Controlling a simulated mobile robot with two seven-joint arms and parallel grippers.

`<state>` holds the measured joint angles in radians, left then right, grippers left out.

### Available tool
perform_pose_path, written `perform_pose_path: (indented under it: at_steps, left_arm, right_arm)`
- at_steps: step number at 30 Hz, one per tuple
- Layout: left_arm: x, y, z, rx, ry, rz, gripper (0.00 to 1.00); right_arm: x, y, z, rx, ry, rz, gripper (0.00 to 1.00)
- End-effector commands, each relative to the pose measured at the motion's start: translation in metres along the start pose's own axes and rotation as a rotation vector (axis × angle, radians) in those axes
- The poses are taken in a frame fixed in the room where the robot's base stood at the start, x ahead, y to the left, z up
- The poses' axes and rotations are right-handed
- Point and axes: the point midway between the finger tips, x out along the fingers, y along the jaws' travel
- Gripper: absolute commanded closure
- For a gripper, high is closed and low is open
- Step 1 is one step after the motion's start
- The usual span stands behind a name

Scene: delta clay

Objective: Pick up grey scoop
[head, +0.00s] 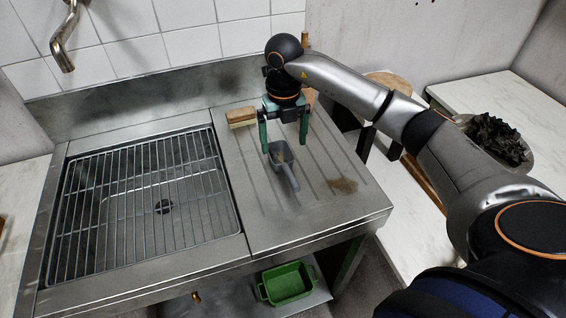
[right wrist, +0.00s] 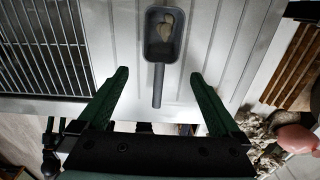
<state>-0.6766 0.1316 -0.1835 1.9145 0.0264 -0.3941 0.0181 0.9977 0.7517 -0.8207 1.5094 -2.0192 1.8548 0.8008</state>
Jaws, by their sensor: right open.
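The grey scoop (head: 283,160) lies on the ribbed steel drainboard, its handle pointing to the front. Some tan matter shows in its bowl. In the right wrist view the scoop (right wrist: 158,75) lies ahead, with the end of its handle between the fingers' lines. My right gripper (head: 284,147) has green fingers and is open and empty above the drainboard, over the scoop's bowl in the head view. Its fingers (right wrist: 162,80) stand on either side of the handle, apart from it. My left gripper is not in view.
A sink with a wire rack (head: 150,195) lies left of the drainboard (head: 315,215). A wooden-backed brush (head: 241,116) stands behind the scoop, and a brown smudge (head: 343,186) is to its right. A green tub (head: 287,284) sits on the shelf below.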

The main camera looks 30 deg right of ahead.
Motion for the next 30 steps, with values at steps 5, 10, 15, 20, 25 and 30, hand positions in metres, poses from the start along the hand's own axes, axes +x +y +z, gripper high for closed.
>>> perform_pose_path:
  at_steps: [5, 10, 15, 20, 25, 30]
  left_arm:
    - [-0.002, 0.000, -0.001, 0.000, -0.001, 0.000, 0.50]
    - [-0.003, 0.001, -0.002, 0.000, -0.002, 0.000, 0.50]
    - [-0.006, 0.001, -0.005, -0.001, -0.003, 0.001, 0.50]
    - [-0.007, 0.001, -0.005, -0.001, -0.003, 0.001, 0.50]
    - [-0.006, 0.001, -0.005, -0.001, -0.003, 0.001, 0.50]
    - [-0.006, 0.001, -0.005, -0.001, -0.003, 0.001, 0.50]
  right_arm:
    - [0.023, 0.001, 0.000, -0.002, 0.001, 0.002, 0.00]
    - [0.035, 0.001, 0.001, -0.002, 0.003, 0.003, 0.00]
    - [0.061, -0.001, 0.004, -0.002, 0.003, 0.003, 0.00]
    - [0.077, -0.001, 0.004, -0.003, 0.001, 0.004, 0.00]
    - [0.079, -0.001, 0.004, -0.004, -0.001, 0.004, 0.00]
    - [0.079, -0.001, 0.004, -0.004, 0.000, 0.004, 0.10]
